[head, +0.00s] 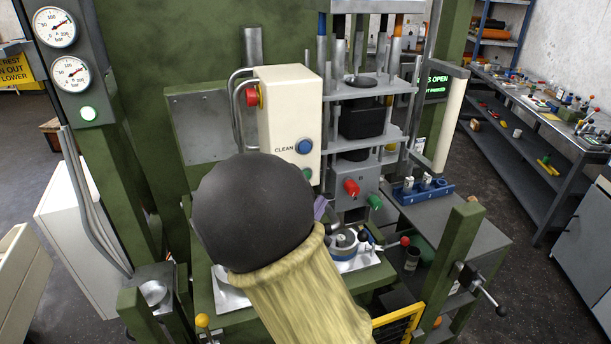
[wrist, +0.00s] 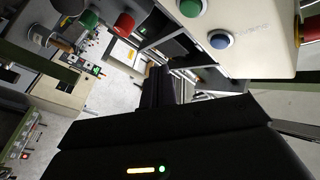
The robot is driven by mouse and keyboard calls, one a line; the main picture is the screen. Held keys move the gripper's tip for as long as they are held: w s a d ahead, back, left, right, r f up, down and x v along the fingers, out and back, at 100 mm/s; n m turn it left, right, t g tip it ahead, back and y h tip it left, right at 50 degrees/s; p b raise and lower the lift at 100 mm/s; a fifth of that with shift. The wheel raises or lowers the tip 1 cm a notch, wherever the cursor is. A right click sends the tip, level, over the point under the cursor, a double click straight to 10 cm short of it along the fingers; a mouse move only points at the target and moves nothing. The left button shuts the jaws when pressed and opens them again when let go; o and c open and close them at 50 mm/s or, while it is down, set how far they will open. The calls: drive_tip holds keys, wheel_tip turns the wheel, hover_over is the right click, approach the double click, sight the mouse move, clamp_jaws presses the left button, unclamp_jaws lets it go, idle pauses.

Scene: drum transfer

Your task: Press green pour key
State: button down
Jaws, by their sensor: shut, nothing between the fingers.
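The white control box (head: 285,115) has a blue key marked CLEAN (head: 304,147) and, below it, a green key (head: 307,174) partly hidden by my arm. In the wrist view the green key (wrist: 191,6) is at the top edge, cut by the frame, with the blue key (wrist: 220,39) below it. My gripper (wrist: 157,80) is dark and shut with nothing held. It points into the space beside the box, apart from both keys in the picture. In the head view my arm hides the gripper.
A red knob (head: 352,188) and a green knob (head: 375,202) sit on a grey box to the right. A red stop button (head: 253,95) is on the white box's left side. Metal pillars and plates stand behind. A blue rack (head: 422,190) is on the right shelf.

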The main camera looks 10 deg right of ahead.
drive_tip(key=w, duration=0.7)
drive_tip(key=shift+w+a+p, duration=0.15)
drive_tip(key=shift+a+p, duration=0.2)
drive_tip(key=shift+a, duration=0.1)
drive_tip(key=shift+w, duration=0.1)
idle(1.5)
drive_tip(key=shift+w, duration=0.3)
drive_tip(key=shift+w+a+b, duration=0.1)
drive_tip(key=shift+w+b, duration=0.25)
drive_tip(key=shift+w, duration=0.05)
idle(0.8)
drive_tip(key=shift+s, duration=0.1)
drive_tip(key=shift+s+b, duration=0.4)
drive_tip(key=shift+s, duration=0.3)
